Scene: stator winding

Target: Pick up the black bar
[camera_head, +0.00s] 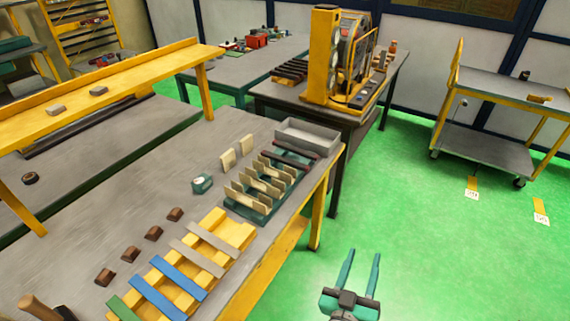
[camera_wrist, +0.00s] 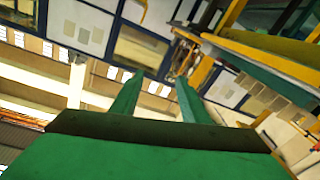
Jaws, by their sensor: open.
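Dark, nearly black bars (camera_head: 295,150) lie across the far end of a green slotted rack (camera_head: 246,212) on the grey workbench in the head view. More dark bars (camera_head: 290,70) lie side by side on the far table, left of the yellow machine. I cannot tell which one is the black bar. My gripper (camera_head: 364,255) is over the green floor to the right of the bench, apart from all bars. Its two green fingers are spread and empty. The wrist view shows the same open fingers (camera_wrist: 156,98) pointing at walls and ceiling, with no bar between them.
The workbench (camera_head: 170,165) also holds a grey tray (camera_head: 308,137), tan plates in the rack, a yellow rack with coloured strips, small brown blocks and a small green device (camera_head: 202,183). A yellow machine (camera_head: 320,55) stands on the far table.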

